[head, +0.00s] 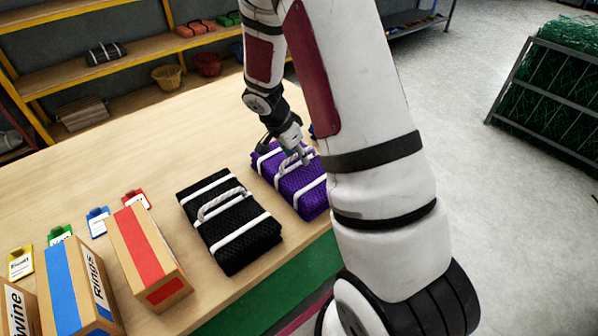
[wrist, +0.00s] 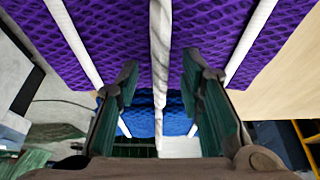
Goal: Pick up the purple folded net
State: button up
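The purple folded net (head: 309,199) lies on the wooden table, with white straps and a white rope handle (head: 293,160) on top. My arm hides its right side. My gripper (head: 297,156) is at the handle, pointing down at the net. In the wrist view the purple net (wrist: 100,28) fills the upper part. My gripper (wrist: 160,82) is open there, one finger on each side of the white rope handle (wrist: 160,45). Neither finger visibly touches the rope.
A black folded net (head: 237,243) lies left of the purple one. A blue net (wrist: 175,119) shows beyond it in the wrist view. Cardboard boxes (head: 145,250) and coloured tags stand further left. The table's front edge is close to the nets.

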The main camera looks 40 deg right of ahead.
jog(key=shift+d+f, duration=0.2)
jog(key=shift+f, duration=0.2)
grip_shut()
jog(key=shift+w, duration=0.1)
